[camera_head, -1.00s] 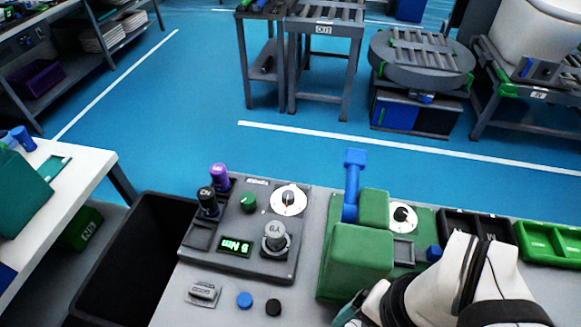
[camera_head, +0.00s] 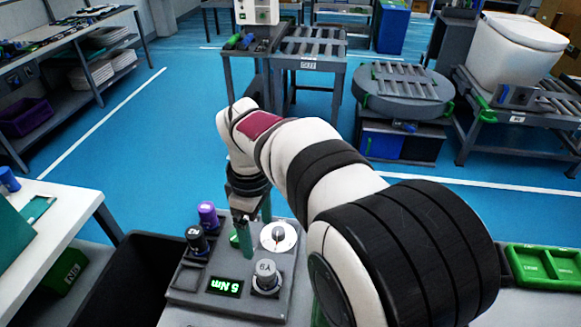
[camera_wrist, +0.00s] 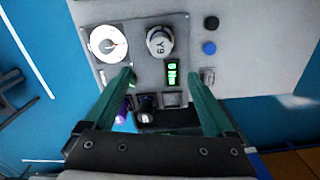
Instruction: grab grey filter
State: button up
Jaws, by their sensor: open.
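The grey filter (camera_head: 266,275) is a short upright grey cylinder marked GY, seated on a dark grey panel (camera_head: 192,295). The wrist view shows the filter (camera_wrist: 160,42) from above, beyond my fingertips and roughly centred between them sideways. My gripper (camera_head: 250,232) points down over the panel with green fingers, a little left of and behind the filter in the head view. In the wrist view my gripper (camera_wrist: 158,80) is spread wide, with nothing held between the fingers.
A purple cylinder (camera_head: 207,214) and a black cylinder (camera_head: 197,240) stand at the panel's left. A round white dial (camera_head: 278,236) is behind the filter. A black bin (camera_head: 122,285) is left of the bench.

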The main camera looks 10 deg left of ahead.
aim_at(265, 267)
jog(key=f, duration=1.4)
jog(key=shift+d, duration=0.35)
jog(key=shift+r, duration=0.15)
grip_shut()
